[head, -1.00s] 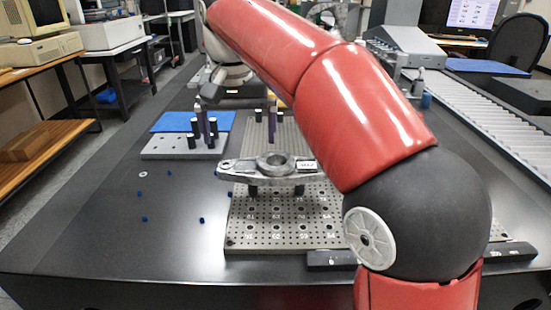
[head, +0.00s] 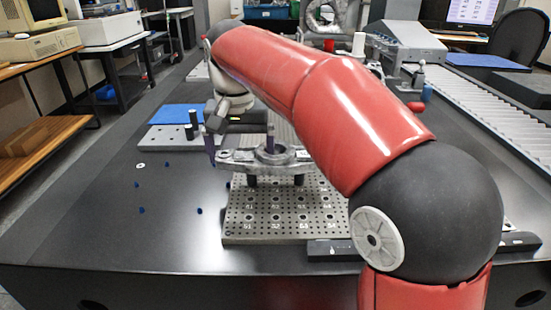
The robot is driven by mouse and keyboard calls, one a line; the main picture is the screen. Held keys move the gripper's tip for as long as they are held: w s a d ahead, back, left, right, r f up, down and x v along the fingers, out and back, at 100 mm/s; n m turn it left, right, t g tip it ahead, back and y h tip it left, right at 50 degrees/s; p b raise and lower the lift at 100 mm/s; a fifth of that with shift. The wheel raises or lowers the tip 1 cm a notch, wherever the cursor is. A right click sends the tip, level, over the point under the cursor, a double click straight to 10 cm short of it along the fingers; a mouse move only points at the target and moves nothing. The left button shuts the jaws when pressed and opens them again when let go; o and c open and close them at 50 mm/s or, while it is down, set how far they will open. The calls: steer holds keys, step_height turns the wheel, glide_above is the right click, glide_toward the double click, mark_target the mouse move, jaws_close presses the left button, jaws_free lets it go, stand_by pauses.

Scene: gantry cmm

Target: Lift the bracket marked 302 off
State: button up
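The grey cast bracket (head: 236,157) has a round ring in its middle and rests level on dark posts above the perforated plate (head: 275,228). A pale label shows at its right end beside my arm; its number is too small to read now. My gripper (head: 240,150) is open over the bracket, with two purple fingers wide apart pointing down. One finger is at the bracket's left end, the other at the ring. I cannot tell whether the fingers touch it or whether the second is inside the ring or behind it.
A grey block with dark pegs (head: 165,139) and a blue mat (head: 180,113) lie behind on the left. Several small blue pieces and a white washer (head: 140,165) lie on the dark table, otherwise clear there. A roller conveyor (head: 490,125) runs along the right.

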steer(key=c, duration=0.7)
steer(key=shift+r, duration=0.1)
steer(key=shift+r, duration=0.1)
